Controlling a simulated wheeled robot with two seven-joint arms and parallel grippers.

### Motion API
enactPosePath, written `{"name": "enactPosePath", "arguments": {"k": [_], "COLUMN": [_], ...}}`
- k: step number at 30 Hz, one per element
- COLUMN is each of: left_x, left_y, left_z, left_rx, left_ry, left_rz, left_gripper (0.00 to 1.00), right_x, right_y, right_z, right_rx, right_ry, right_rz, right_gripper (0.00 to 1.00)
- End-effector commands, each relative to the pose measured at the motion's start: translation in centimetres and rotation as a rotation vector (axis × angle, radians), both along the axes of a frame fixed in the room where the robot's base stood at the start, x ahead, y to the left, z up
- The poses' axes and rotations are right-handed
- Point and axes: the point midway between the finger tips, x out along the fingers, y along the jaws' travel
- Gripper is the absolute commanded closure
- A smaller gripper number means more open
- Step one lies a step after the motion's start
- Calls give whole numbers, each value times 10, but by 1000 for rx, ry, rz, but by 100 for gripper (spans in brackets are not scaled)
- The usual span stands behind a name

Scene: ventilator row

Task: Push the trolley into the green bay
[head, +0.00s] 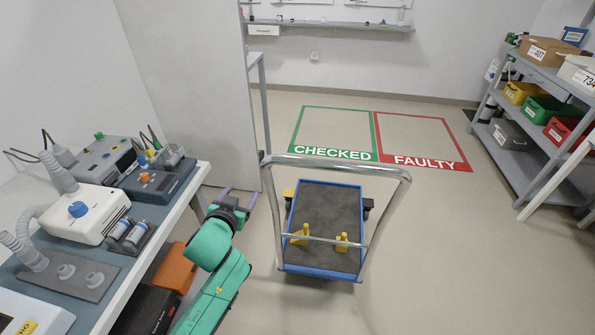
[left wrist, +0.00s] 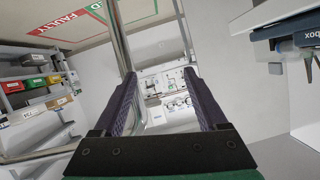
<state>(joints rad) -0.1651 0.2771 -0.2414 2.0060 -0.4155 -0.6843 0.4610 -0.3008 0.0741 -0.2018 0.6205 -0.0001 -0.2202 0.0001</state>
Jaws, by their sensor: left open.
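The trolley (head: 330,208) stands on the floor ahead, with a dark grey deck, blue rim and chrome push handle (head: 338,164) toward me. Two yellow pieces (head: 300,234) are at its near end. The green bay (head: 335,128) is a green floor outline marked CHECKED, beyond the trolley and slightly left. My left gripper (head: 240,196) is open and empty, left of the trolley and apart from the handle. In the left wrist view its open fingers (left wrist: 161,78) have a metal tube close by; I cannot tell what it belongs to. My right gripper is not in view.
The red FAULTY bay (head: 418,140) adjoins the green one on the right. A workbench (head: 150,240) with ventilator devices stands on the left, near my left arm. A white partition (head: 190,85) rises behind it. Shelves with bins (head: 540,110) stand at right. Floor right of the trolley is clear.

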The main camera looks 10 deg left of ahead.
Motion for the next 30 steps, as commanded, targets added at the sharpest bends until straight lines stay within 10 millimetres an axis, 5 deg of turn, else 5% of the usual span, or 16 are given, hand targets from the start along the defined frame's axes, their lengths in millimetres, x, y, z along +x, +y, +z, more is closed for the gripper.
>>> {"name": "enactPosePath", "arguments": {"k": [4, 8, 12, 14, 16, 19, 21, 24, 27, 30], "left_x": [6, 17, -1, -22, -48, -53, -37, -16, -9, -7], "left_y": [-14, -50, -125, -170, -219, -237, -206, -143, -106, -97], "left_z": [95, 181, 272, 297, 294, 242, 204, 179, 175, 171], "left_rx": [-16, 4, 80, 160, 311, 580, 750, 867, 895, 897], "left_ry": [-243, -523, -830, -917, -899, -607, -287, 80, 247, 293], "left_rz": [-24, -169, -498, -723, -1028, -1323, -1357, -1237, -1133, -1102], "left_gripper": [25, 25, 25, 25, 25, 25, 25, 25, 25, 25], "right_x": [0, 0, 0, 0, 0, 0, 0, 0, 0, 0], "right_y": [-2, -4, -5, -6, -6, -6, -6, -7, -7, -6], "right_z": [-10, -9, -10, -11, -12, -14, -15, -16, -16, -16], "right_rx": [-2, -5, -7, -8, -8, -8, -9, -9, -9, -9], "right_ry": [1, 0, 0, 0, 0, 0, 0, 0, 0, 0], "right_rz": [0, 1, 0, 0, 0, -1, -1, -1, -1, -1], "right_gripper": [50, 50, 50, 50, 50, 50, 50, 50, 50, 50]}}
